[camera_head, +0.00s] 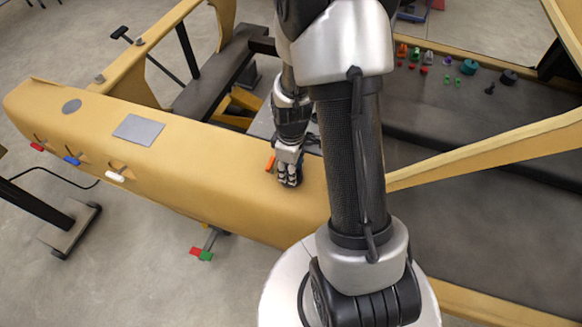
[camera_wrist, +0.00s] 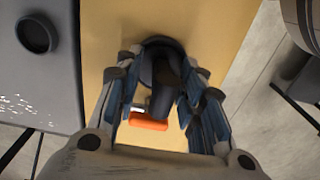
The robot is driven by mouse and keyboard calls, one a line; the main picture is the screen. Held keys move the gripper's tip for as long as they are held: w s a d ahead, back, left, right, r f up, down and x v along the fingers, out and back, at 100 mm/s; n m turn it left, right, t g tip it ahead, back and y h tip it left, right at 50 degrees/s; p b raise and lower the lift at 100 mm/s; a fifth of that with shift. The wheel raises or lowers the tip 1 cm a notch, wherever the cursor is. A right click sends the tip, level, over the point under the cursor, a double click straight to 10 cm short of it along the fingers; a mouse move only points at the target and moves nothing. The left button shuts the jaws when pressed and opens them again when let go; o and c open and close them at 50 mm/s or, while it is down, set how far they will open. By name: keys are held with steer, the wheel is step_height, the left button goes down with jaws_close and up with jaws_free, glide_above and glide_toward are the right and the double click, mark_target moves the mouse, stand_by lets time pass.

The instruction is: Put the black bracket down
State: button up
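The black bracket (camera_wrist: 163,72) shows in the wrist view as a dark piece with a rounded top and a short stem. It spans the gap between the fingertips of my gripper (camera_wrist: 164,66), which looks closed on it from both sides. In the head view my gripper (camera_head: 289,182) points down at the yellow beam, low over its top or at it. The bracket cannot be made out there. Whether the bracket touches the beam is unclear. An orange piece (camera_wrist: 149,121) is close by the stem and also shows left of my gripper in the head view (camera_head: 270,163).
The yellow beam (camera_head: 215,173) has a grey square patch (camera_head: 138,130), a grey disc (camera_head: 71,106) and red, blue and white pieces along its near edge. A grey surface (camera_wrist: 38,85) lies left in the wrist view. Several small coloured parts sit on the dark floor panel at upper right.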

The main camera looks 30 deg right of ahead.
step_height(320, 180, up, 12)
steer(key=shift+r+p, duration=0.1)
steer(key=shift+p, duration=0.6)
steer(key=s+a+r+m+t, duration=0.2)
steer(key=s+a+r, duration=0.3)
steer(key=r, duration=0.4)
steer(key=s+a+r+m+t, duration=0.2)
steer(key=s+a+r+m, duration=0.3)
steer(key=s+r, duration=0.3)
steer(key=shift+s+a+r+m+t, duration=0.25)
steer(key=shift+a+r+m+t, duration=0.1)
steer(key=shift+r, duration=0.1)
step_height(320, 180, down, 19)
steer(key=b, duration=1.9)
